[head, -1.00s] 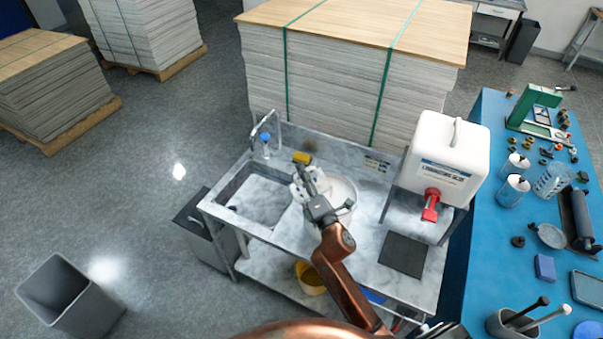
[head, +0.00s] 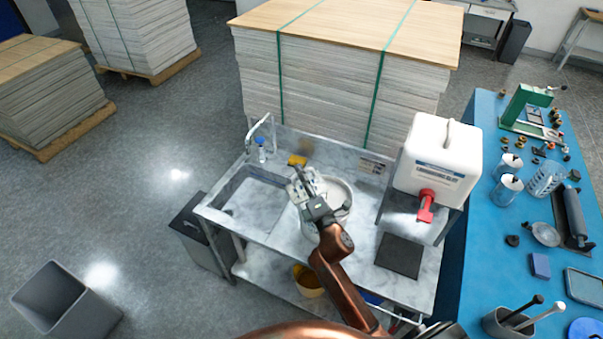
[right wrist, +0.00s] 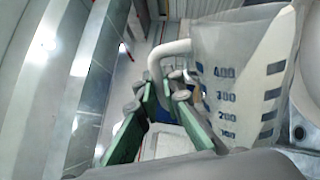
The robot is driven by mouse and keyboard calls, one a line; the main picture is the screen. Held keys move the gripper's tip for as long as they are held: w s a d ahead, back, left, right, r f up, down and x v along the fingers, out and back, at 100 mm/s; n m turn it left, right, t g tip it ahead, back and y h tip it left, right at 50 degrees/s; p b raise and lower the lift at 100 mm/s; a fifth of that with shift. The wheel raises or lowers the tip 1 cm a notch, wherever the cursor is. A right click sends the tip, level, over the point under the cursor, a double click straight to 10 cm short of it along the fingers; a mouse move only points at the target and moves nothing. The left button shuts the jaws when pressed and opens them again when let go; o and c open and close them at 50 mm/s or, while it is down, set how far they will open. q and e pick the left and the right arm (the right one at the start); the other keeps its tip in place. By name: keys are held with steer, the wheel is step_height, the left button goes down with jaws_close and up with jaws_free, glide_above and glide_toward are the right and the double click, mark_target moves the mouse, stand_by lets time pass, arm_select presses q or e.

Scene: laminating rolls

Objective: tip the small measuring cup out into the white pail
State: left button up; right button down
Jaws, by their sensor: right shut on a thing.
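The white pail (head: 345,214) stands on the marble bench to the right of the sink basin, partly hidden by my right arm and gripper. My right gripper (head: 306,190) is over the pail's left side. It is shut on the small measuring cup (head: 297,188), which looks pale and small in the head view. In the right wrist view the translucent cup (right wrist: 240,75) shows dark blue marks and numbers. Its white handle (right wrist: 165,52) is between the green fingers of my gripper (right wrist: 166,95). I cannot tell the cup's exact tilt or its contents. My left gripper is not in view.
The sink basin (head: 257,190) with its tap is to the left. A white jug with a red tap (head: 426,203) stands to the right, above a dark mat (head: 399,255). A blue table (head: 492,235) holds tools.

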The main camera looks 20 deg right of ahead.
steer(key=shift+r, duration=0.15)
stand_by(0.4)
steer(key=shift+d+r+m+p, duration=0.55)
steer(key=shift+d+m, duration=0.25)
steer(key=shift+m, duration=0.2)
steer(key=shift+s+d, duration=0.1)
steer(key=shift+h, duration=0.3)
stand_by(0.5)
steer(key=shift+d+r+m+p, duration=0.3)
steer(key=shift+d+m, duration=0.15)
steer(key=shift+m, duration=0.1)
steer(key=shift+d+r+m+p, duration=0.2)
steer(key=shift+d+m+p, duration=0.05)
steer(key=shift+d+m, duration=0.25)
steer(key=shift+d+m, duration=0.15)
steer(key=shift+m, duration=0.1)
stand_by(0.5)
steer(key=shift+s+d+r+m+h+p, duration=0.1)
steer(key=shift+d+r+m+h+p, duration=0.15)
steer(key=shift+d+m, duration=0.2)
steer(key=shift+s+d+r+m+h+p, duration=0.1)
steer(key=shift+d+m+h+p, duration=0.25)
steer(key=shift+d+m, duration=0.1)
steer(key=shift+d, duration=0.1)
